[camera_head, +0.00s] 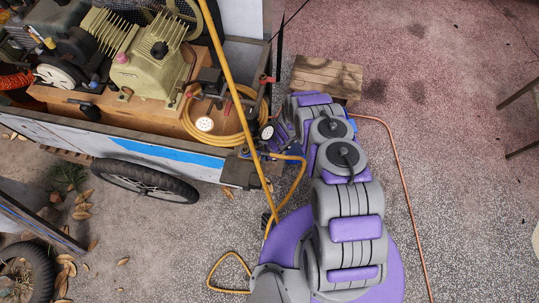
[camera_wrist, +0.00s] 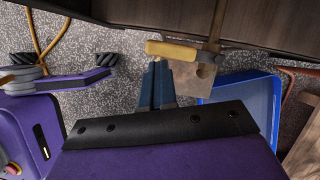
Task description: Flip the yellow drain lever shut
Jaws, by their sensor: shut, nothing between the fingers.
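The yellow drain lever (camera_wrist: 172,50) shows in the wrist view at upper middle, lying sideways in the picture. Its right end meets a brownish fitting (camera_wrist: 208,58) under the dark underside of the cart. My gripper (camera_wrist: 157,66) is shut and empty, with its bluish fingers just below the lever's left half. I cannot tell whether the fingertips touch it. In the head view, my purple and grey arm reaches to the cart's right end and hides the gripper tips and the lever.
A blue tray (camera_wrist: 243,88) sits right of my fingers, below the fitting. A wooden block (camera_head: 326,76) stands by the cart (camera_head: 175,158). A yellow hose (camera_head: 228,85) hangs down to the ground, and a reddish hose (camera_head: 398,165) runs along the right.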

